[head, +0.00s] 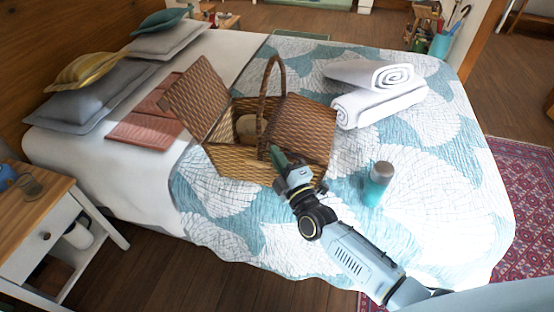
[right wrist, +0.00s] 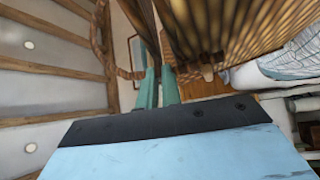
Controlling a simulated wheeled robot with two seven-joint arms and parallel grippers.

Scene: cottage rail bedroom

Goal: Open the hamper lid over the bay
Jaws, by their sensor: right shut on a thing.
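The wicker hamper (head: 232,165) stands on the bed with a tall arched handle (head: 272,68). Its left lid (head: 200,95) stands raised and leans outward, and a pale rounded thing (head: 247,126) shows in the open bay below. The right lid (head: 305,122) covers the right side; I cannot tell whether it is slightly lifted. My right gripper (head: 279,155) is at this lid's near inner edge beside the handle, shut on the lid. The right wrist view shows my fingers (right wrist: 158,88) close together against the wicker (right wrist: 235,25), with a small wooden peg (right wrist: 207,71) nearby. My left gripper is out of view.
A teal bottle (head: 378,184) stands on the bed right of my right arm. Rolled white towels (head: 375,104) lie behind it. A folded pink cloth (head: 145,118) and pillows (head: 95,98) lie at left. A nightstand (head: 45,205) stands at front left. Bare quilt is free in front.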

